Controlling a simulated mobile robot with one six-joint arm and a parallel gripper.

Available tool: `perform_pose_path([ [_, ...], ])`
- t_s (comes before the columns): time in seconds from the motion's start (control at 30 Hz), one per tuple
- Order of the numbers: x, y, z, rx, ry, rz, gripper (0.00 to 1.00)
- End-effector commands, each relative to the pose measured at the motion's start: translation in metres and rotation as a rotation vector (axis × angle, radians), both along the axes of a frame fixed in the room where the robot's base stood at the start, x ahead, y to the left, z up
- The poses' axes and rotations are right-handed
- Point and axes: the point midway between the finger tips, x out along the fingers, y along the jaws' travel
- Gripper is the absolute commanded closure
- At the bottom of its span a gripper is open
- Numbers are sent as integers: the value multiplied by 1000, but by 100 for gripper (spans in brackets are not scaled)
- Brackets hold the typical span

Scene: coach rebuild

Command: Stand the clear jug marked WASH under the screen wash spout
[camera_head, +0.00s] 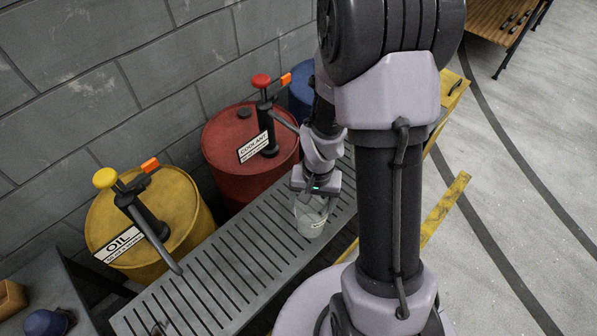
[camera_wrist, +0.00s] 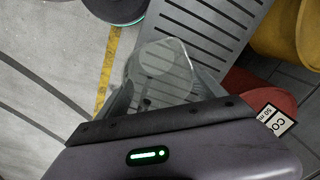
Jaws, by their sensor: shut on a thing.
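My gripper (camera_head: 314,190) is shut on a clear jug (camera_head: 310,220) over the slatted grating in front of the red drum. The jug looks upright, with a small pale label too small to read. I cannot tell whether its base touches the grating. In the wrist view the clear jug (camera_wrist: 163,68) shows beyond the dark gripper edge (camera_wrist: 165,118). A blue drum (camera_head: 301,98) stands behind my arm, to the right of the red drum. Its label and any spout are hidden, so I cannot tell whether it holds screen wash.
A red COOLANT drum (camera_head: 222,142) and a yellow OIL drum (camera_head: 180,200) with pumps stand along the block wall. Their spouts reach over the slatted grating (camera_head: 215,277). A yellow-striped edge (camera_head: 445,208) lies right of the grating. A wooden bench (camera_head: 500,18) is far right.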

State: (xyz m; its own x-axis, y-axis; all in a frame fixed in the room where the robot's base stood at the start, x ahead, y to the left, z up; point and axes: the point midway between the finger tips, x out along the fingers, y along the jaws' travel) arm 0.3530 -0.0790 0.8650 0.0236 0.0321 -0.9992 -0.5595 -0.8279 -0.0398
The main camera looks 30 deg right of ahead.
Motion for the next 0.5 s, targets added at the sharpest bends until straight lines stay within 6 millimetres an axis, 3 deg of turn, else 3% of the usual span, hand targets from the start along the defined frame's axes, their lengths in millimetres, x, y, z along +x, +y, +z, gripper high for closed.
perform_pose_path([
  [0.1,35,-4,-1,0,0,0,86],
  [0.23,67,-7,-5,0,0,1,86],
  [0.37,80,-9,-12,0,0,1,86],
  [0.5,80,-9,-41,0,2,-1,86],
])
